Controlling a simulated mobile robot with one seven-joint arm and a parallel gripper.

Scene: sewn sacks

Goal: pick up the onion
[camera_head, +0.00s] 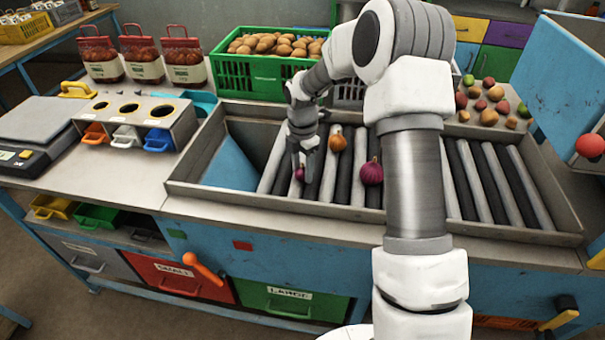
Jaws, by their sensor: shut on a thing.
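My gripper (302,168) points down over the left part of the roller bed (270,163). It is shut on a small purple onion (299,174), which shows only partly between the fingers. A larger red-purple onion (371,173) rests on the rollers to the right, beside my arm. A brown-orange onion (337,141) lies on the rollers between them and a little farther back. I cannot tell whether the held onion touches the rollers.
A metal rim (350,207) surrounds the roller bed. A green crate (251,77) of potatoes stands behind it. Filled net sacks (143,60), a metal block with holes (135,115) and a scale (45,125) are at left. Loose produce (495,92) lies at back right.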

